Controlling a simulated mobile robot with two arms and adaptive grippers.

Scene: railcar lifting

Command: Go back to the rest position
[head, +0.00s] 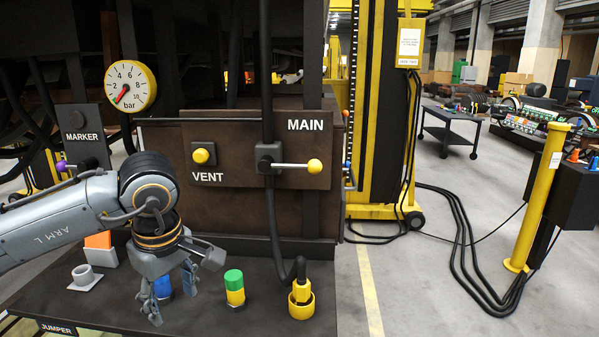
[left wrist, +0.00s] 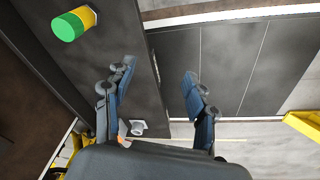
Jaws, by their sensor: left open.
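My left gripper (head: 171,290) hangs from the left arm over the dark shelf (head: 120,306), its fingers pointing down. It is open and empty. In the left wrist view my left gripper (left wrist: 160,92) shows its two blue-grey fingers wide apart with nothing between them. My right gripper is not in view.
Behind the gripper are the MAIN lever (head: 297,166), VENT button (head: 201,156) and pressure gauge (head: 130,88). A yellow fitting (head: 301,301) with a black hose stands right on the shelf. A grey socket (head: 84,277) stands left. Open floor (head: 420,270) lies to the right.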

